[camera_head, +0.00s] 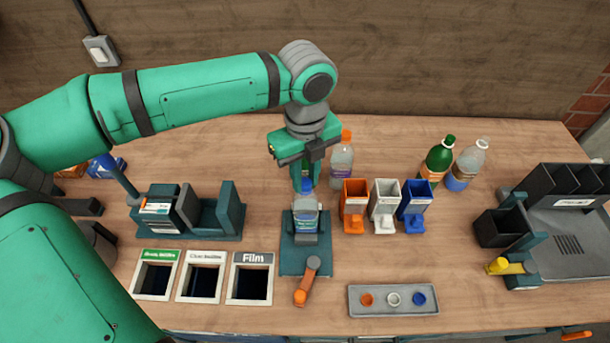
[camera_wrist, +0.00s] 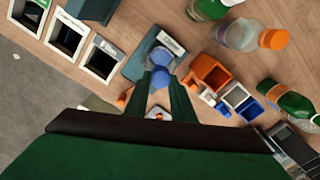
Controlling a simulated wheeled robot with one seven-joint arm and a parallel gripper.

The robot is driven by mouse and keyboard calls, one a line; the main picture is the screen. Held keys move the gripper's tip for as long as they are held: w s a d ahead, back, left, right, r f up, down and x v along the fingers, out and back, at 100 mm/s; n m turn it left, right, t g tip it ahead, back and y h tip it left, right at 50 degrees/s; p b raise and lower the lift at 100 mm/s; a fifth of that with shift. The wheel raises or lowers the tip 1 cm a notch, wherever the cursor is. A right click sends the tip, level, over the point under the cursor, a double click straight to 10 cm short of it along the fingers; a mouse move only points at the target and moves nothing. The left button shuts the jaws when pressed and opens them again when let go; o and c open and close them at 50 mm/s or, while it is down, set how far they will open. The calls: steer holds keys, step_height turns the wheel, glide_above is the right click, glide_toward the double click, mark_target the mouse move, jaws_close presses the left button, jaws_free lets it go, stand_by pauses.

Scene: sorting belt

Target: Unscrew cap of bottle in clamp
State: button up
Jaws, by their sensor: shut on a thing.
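A clear bottle (camera_head: 306,220) with a pale label stands upright in the teal clamp (camera_head: 300,262), whose orange lever (camera_head: 307,282) points toward the front. Its blue cap (camera_head: 306,186) is at the top. My gripper (camera_head: 304,187) points straight down over the bottle, with its fingers shut on the blue cap. In the wrist view the blue cap (camera_wrist: 160,76) shows between the tips of my gripper (camera_wrist: 163,84), and the clamp base (camera_wrist: 138,64) lies beyond it. Part of the cap is hidden by the fingers.
Orange (camera_head: 354,200), white (camera_head: 385,201) and blue (camera_head: 414,202) bins stand to the right. An orange-capped bottle (camera_head: 342,165) stands close behind my gripper. Green (camera_head: 437,162) and white-capped (camera_head: 469,165) bottles stand farther right. A grey tray (camera_head: 393,312) and labelled openings (camera_head: 249,258) lie in front.

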steer(key=n, duration=0.3)
steer(key=shift+w+n, duration=0.1)
steer(key=shift+n, duration=0.3)
steer(key=shift+d, duration=0.15)
steer(key=n, duration=0.3)
steer(key=shift+s+n, duration=0.2)
steer(key=shift+n, duration=1)
steer(key=shift+w, duration=0.1)
